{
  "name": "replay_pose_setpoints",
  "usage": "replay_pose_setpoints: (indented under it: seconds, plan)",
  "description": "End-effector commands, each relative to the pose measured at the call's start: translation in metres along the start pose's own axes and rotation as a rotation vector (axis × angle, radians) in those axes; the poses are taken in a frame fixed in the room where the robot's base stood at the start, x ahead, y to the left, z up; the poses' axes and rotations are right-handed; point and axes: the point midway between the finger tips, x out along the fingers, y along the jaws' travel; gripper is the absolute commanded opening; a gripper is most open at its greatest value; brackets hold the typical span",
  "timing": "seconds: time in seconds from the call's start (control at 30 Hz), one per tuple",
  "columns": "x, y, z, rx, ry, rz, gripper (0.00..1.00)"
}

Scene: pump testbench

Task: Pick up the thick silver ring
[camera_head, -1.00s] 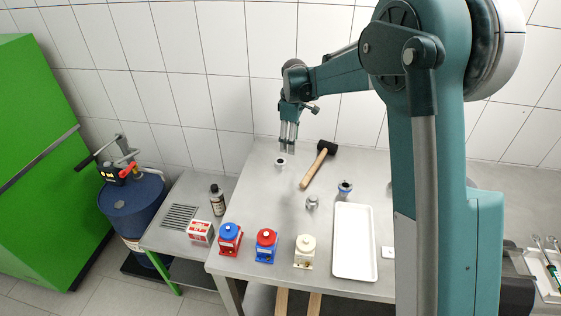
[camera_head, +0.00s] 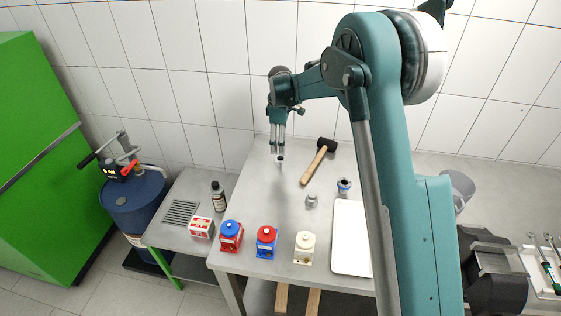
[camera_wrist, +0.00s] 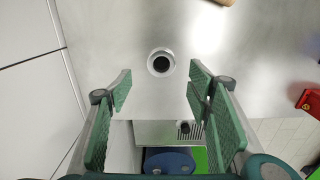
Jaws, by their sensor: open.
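A thick silver ring (camera_head: 280,160) with a dark centre stands on the grey table, near its back left. In the wrist view the ring (camera_wrist: 161,62) lies just beyond my fingertips, roughly centred between the two jaws. My gripper (camera_head: 277,150) points down above the table, close to the ring. It is open, with its green-padded fingers (camera_wrist: 158,84) spread wide and nothing between them. In the head view the fingertips overlap the ring's upper edge, so the exact height gap is hard to tell.
A mallet (camera_head: 319,160) lies to the right of the ring. A small silver part (camera_head: 311,201), a blue-and-silver part (camera_head: 344,185) and a white tray (camera_head: 349,238) are farther right. Blue (camera_head: 231,236), red (camera_head: 266,242) and cream (camera_head: 304,248) units line the front edge.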

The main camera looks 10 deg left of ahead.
Motion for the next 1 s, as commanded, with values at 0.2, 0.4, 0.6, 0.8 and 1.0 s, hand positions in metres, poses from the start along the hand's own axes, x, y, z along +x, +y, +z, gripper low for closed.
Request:
replay_pose_setpoints:
  seconds: [0.2,0.4,0.6,0.8,1.0]
  plan:
    - [0.017,0.0,0.0,0.0,0.0,0.0,0.5]
    - [0.022,0.0,0.0,0.0,0.0,0.0,0.5]
    - [0.022,0.0,0.0,0.0,0.0,0.0,0.5]
    - [0.032,-0.001,0.001,0.0,0.0,0.0,0.5]
    - [0.053,-0.003,0.002,0.0,0.0,0.0,0.5]
